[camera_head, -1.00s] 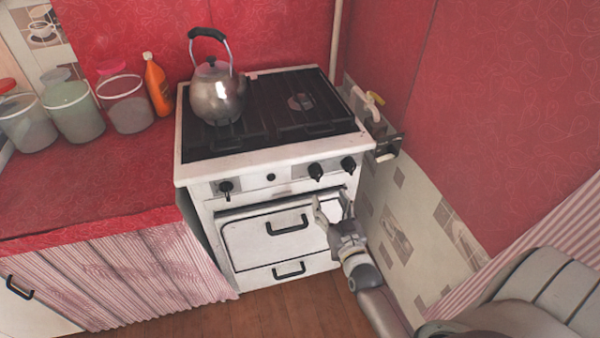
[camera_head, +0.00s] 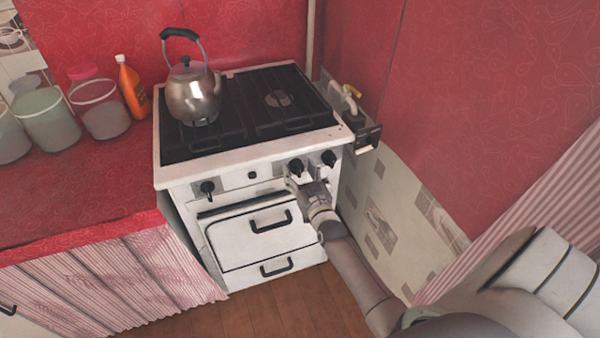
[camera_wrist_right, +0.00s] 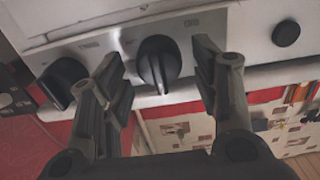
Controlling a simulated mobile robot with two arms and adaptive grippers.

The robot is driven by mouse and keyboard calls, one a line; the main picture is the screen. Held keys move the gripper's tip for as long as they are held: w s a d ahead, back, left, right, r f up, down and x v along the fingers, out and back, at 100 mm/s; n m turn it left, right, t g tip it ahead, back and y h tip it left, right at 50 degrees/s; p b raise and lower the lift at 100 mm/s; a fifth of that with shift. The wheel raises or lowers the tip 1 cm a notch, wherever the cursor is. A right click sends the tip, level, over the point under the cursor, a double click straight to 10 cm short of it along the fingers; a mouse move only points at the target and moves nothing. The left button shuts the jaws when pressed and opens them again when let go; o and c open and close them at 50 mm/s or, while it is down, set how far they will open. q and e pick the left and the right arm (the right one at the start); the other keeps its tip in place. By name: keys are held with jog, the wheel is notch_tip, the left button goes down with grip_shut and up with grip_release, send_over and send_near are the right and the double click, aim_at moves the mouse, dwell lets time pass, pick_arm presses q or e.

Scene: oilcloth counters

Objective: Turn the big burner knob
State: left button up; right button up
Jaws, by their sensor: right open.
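The white stove's front panel carries black knobs: a left one (camera_head: 207,188), a middle-right one (camera_head: 296,167) and a far-right one (camera_head: 329,158). Which of them is the big burner knob is not marked in view. My right gripper (camera_head: 299,183) is at the panel, just below the middle-right knob. In the right wrist view, which looks upside down, this knob (camera_wrist_right: 158,62) sits between the spread fingers of the right gripper (camera_wrist_right: 157,72), with gaps visible on both sides. The far-right knob (camera_wrist_right: 62,80) shows beyond the left finger. My left gripper is not in view.
A metal kettle (camera_head: 192,94) stands on the stove top. The oven door handle (camera_head: 271,222) sticks out below the panel. A tiled wall (camera_head: 382,220) and a pipe fitting (camera_head: 352,105) are close on the right. Jars and an orange bottle (camera_head: 132,88) stand on the left counter.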

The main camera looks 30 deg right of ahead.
jog(key=shift+c, duration=0.5)
jog(key=c, duration=0.9)
jog(key=shift+m, duration=0.3)
jog(key=m, duration=0.3)
jog(key=shift+d+m, duration=0.1)
jog(key=shift+m, duration=0.2)
jog(key=shift+f+m, duration=0.1)
jog(key=shift+m, duration=2.1)
jog(key=o, duration=1)
